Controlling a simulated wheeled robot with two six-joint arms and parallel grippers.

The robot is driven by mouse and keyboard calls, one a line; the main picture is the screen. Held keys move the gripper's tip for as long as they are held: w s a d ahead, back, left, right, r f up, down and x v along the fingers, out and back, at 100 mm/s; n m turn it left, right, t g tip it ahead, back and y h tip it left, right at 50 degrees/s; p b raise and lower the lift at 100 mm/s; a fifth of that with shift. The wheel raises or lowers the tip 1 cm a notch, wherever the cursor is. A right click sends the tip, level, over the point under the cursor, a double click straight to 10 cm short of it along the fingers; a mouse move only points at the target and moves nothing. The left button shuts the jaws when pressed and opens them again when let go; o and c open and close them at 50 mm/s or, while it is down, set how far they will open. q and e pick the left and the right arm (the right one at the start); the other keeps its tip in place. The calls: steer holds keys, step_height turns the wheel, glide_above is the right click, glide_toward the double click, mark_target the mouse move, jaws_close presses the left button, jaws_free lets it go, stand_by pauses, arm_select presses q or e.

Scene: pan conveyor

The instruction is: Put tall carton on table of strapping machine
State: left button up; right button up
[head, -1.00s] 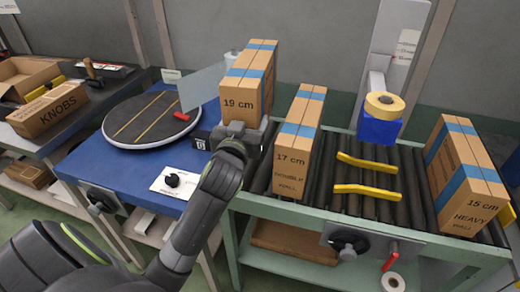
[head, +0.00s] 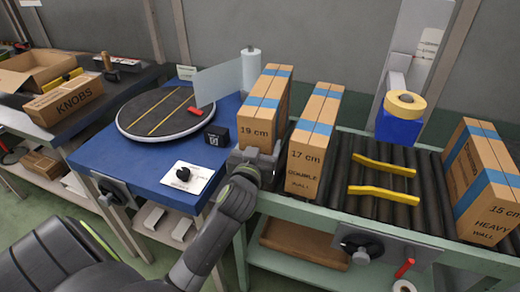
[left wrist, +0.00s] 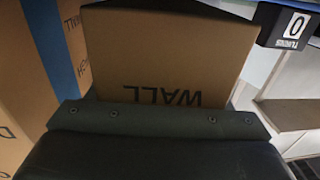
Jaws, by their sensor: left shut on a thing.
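The tall carton marked "19 cm" (head: 265,108) is brown with blue bands and stands upright at the left end of the roller table (head: 335,185). My left gripper (head: 255,160) is shut on its lower front part. In the left wrist view, its brown face with "WALL" upside down (left wrist: 165,60) fills the middle, close against the gripper (left wrist: 160,112). Whether its base touches the surface is hidden. No sign in view names the strapping machine. My right gripper is not in view.
A "17 cm" carton (head: 313,140) stands close on the right. On the left, a blue table (head: 140,170) bears a round turntable (head: 165,112) and a small black box (head: 216,135).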

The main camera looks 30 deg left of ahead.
arm_select(q)
steer(key=shift+f, duration=0.25)
steer(key=shift+f, duration=0.15)
steer(key=o, duration=1.3)
steer(key=shift+f, duration=0.1)
steer(key=shift+o, duration=0.6)
